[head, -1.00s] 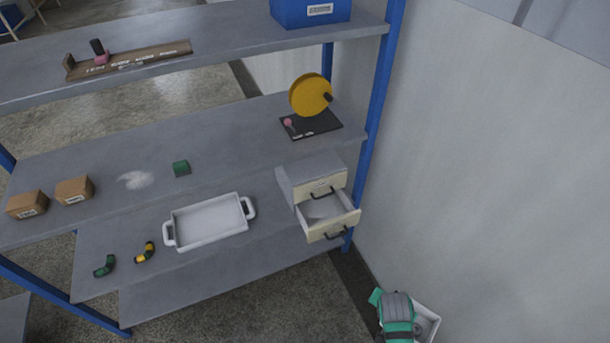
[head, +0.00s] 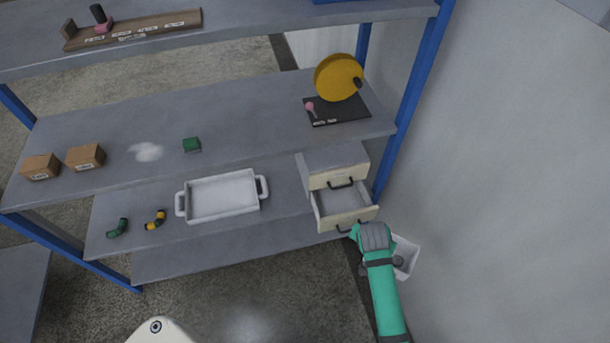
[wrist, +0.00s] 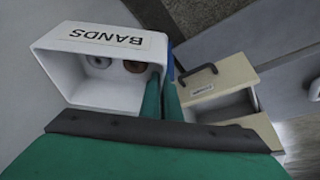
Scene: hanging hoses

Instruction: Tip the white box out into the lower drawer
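The white box (head: 407,256) is held beside the right end of the shelf, near the wall. It also shows in the wrist view (wrist: 75,62), with a BANDS label and its opening toward the camera. A grey ring (wrist: 98,62) and a brown ring (wrist: 134,66) are inside it. My gripper (wrist: 162,95) is shut on the box's side wall, one green finger inside it and one outside; it also shows in the head view (head: 362,236). The lower drawer (head: 345,206) is pulled open, just up and left of my gripper; its visible inside looks empty. It also shows in the wrist view (wrist: 232,106).
The upper drawer (head: 338,178) is shut. A blue shelf post (head: 412,95) stands right of the drawers. A white tray (head: 222,196) lies left of them on the same shelf. The wall (head: 510,170) is close on the right.

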